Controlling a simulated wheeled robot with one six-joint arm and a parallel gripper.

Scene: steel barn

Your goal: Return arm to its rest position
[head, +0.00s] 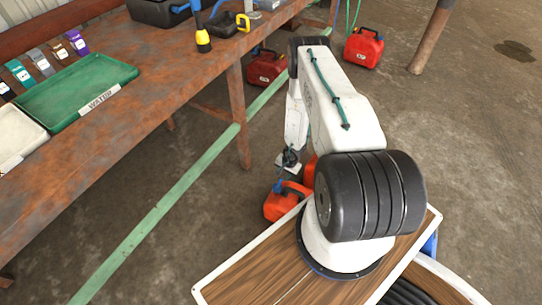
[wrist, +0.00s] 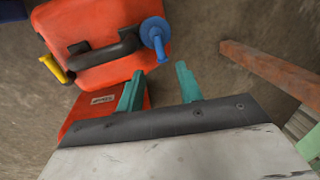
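My arm, white with black bands, rises from its round mount on my wooden deck and bends down beside the bench. My gripper (wrist: 160,72) shows two teal fingers in the wrist view. They stand apart with bare floor between them, so it is open and empty. In the head view the arm's far end hangs low near the bench leg, and the fingers are too small or hidden to make out. An orange-red fuel can (wrist: 95,45) with a black handle and a blue cap lies just beyond the fingers in the wrist view.
A rusty workbench (head: 130,110) runs along the left, bearing a green tray (head: 75,92), a white tray (head: 15,135) and a yellow-black flashlight (head: 202,35). Red fuel cans stand on the floor (head: 365,48), under the bench (head: 265,68) and by my deck (head: 284,203). Floor at right is open.

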